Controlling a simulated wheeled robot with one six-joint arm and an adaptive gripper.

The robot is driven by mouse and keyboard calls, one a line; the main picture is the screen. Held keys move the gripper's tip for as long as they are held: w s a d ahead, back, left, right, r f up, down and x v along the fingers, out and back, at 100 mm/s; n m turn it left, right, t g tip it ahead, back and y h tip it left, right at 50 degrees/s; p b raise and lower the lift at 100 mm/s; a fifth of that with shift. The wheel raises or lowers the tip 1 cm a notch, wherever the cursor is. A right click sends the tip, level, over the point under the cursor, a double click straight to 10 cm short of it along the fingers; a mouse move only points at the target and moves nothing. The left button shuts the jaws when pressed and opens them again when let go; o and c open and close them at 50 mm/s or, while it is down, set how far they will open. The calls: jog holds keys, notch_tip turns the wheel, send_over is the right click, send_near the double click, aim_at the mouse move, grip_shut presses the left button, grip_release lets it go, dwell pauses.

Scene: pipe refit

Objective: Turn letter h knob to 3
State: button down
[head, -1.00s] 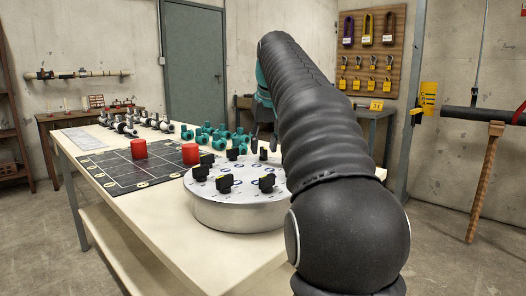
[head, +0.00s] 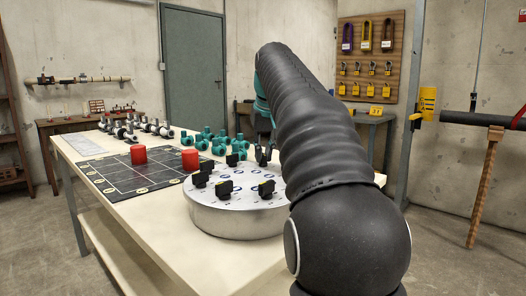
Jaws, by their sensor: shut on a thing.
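A round silver dial plate (head: 235,218) stands on the near part of the table, with several black knobs on its pale top. Knobs show at the front left (head: 225,190), the front right (head: 266,188) and the back (head: 232,160). The letters and numbers beside them are too small to read, so I cannot tell which is h. My gripper (head: 264,157) is at the plate's back right, pointing down, shut on a black knob there. The gripper's fingers mostly hide that knob, and its pointer direction cannot be seen. My arm covers the plate's right edge.
Teal pipe fittings (head: 205,140) and grey valves (head: 150,127) stand behind. The table's front left (head: 150,225) is clear.

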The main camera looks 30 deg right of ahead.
jog(key=shift+r, duration=0.1)
jog(key=shift+a+r+m+h+p, duration=0.1)
jog(key=shift+m+h+p, duration=0.3)
jog(key=shift+m+p, duration=0.8)
jog(key=m+g+h+p, duration=0.1)
jog(key=m+p, duration=0.2)
jog(key=shift+m, duration=0.3)
jog(key=m+g+p, duration=0.1)
jog(key=m, duration=0.1)
jog(key=shift+w+m+h, duration=0.1)
jog(key=shift+m+h, duration=0.2)
jog(key=shift+h, duration=0.1)
jog(key=shift+f+m+g+h+p, duration=0.15)
jog(key=shift+m+g+p, duration=0.05)
jog(key=shift+m, duration=0.5)
jog(key=shift+f+m+g+h+p, duration=0.1)
jog(key=shift+m+g+h+p, duration=0.1)
jog(key=shift+m, duration=0.5)
jog(key=c, duration=1.2)
grip_release()
